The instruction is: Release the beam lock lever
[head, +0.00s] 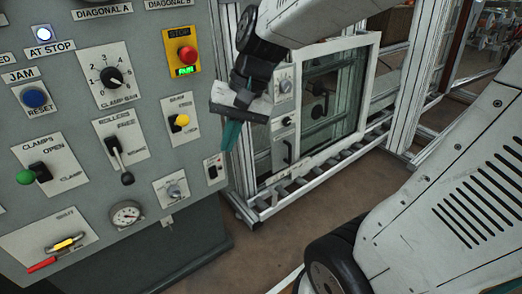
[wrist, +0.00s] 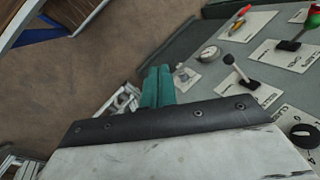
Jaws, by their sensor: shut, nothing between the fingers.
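The beam lock lever (head: 181,120) has a yellow knob on a dark base. It sits on a small white plate at the right of the grey control panel in the head view. The knob is to the right of the base; the plate's small lettering is blurred. My gripper (head: 229,148) has teal fingers, closed together and empty. It hangs right of the lever and slightly lower in the picture, apart from it, fingers pointing down. In the wrist view the closed fingers (wrist: 157,86) show mid-frame, with bare floor beyond; I cannot make out the yellow knob there.
The roller lever (head: 119,158), a gauge (head: 127,214), a key switch (head: 174,191) and a small rocker switch (head: 213,168) surround the lever on the panel. A red stop button (head: 187,55) is above. A white-framed window (head: 371,85) stands right of my gripper.

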